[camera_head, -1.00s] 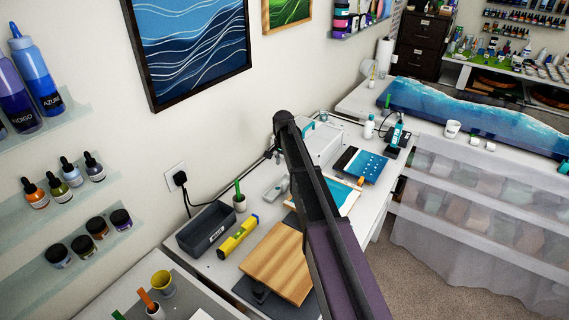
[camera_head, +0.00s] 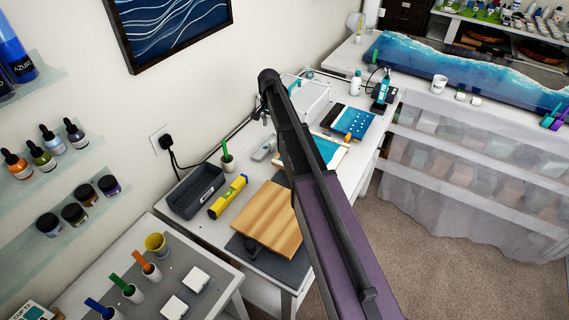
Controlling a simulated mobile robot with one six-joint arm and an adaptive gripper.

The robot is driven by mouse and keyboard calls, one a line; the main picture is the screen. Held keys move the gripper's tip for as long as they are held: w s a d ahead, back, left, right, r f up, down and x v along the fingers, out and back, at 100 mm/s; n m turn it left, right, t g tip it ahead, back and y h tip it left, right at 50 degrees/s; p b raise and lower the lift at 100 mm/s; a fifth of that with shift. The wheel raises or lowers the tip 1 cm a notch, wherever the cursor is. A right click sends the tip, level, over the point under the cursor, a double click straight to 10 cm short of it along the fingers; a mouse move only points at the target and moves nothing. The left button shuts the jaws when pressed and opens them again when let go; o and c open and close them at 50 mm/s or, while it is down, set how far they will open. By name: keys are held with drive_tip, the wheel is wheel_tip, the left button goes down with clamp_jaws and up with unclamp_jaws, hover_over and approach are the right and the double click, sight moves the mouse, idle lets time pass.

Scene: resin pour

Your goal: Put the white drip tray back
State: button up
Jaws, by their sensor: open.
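A white box-like container (camera_head: 316,101) stands at the far end of the long white workbench, partly behind my arm. I cannot tell whether it is the white drip tray, and no other thing is clearly that tray. My arm crosses the middle of the view from the lower right up to a dark joint over the bench.
The bench holds a dark grey bin (camera_head: 196,191), a yellow level (camera_head: 228,196), a wooden board (camera_head: 262,221) and a blue panel (camera_head: 347,122). A nearer table (camera_head: 205,317) holds cups and white blocks. Carpet (camera_head: 408,250) is clear at right.

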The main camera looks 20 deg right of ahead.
drive_tip(key=s+a+n, duration=0.1)
drive_tip(key=s+n, duration=0.7)
drive_tip(key=s, duration=2.4)
drive_tip(key=shift+n, duration=0.3)
drive_tip(key=shift+f+b, duration=1.4)
drive_tip(key=shift+b, duration=0.05)
